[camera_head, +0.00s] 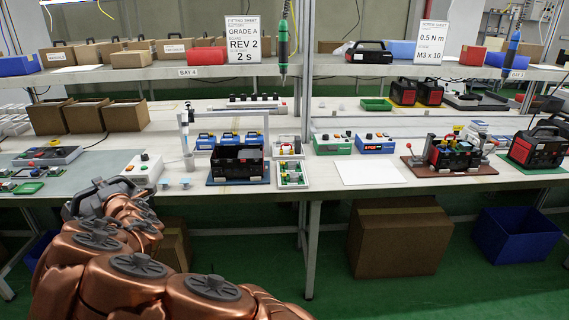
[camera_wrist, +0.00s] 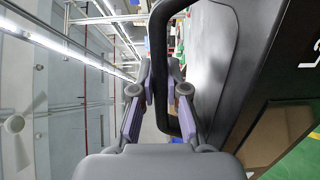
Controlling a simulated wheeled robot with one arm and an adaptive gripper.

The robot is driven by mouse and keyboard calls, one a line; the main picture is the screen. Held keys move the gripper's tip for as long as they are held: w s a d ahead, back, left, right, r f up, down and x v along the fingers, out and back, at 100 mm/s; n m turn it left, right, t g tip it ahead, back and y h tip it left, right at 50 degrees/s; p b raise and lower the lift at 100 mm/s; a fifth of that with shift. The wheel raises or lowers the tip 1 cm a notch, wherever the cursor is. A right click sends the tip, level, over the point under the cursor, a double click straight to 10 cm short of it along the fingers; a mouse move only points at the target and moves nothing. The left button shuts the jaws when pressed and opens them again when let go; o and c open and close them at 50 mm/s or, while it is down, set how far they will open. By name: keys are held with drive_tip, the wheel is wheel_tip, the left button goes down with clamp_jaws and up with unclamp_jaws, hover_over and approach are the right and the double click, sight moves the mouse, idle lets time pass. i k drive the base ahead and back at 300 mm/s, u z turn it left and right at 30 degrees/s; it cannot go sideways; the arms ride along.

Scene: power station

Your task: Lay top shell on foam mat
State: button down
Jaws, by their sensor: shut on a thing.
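The top shell (camera_wrist: 212,48) fills much of the right of the wrist view, a dark grey and black part with a looped black handle. My gripper (camera_wrist: 162,86) has its two fingers on either side of the handle bar and is shut on it. The shell is seen very close and cut off by the frame. In the head view my copper arm covers the lower left, and I cannot clearly make out the gripper or shell there. A pale flat sheet (camera_head: 370,173), which looks like the foam mat, lies bare on the bench right of centre.
Blue and green instruments (camera_head: 374,144) stand behind the sheet. A red-brown fixture (camera_head: 450,158) is to its right. A shelf (camera_head: 330,72) runs above the bench.

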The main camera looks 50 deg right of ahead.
sight(366, 167)
drive_tip(key=z, duration=0.75)
drive_tip(key=i, duration=0.7)
drive_tip(key=z, duration=0.65)
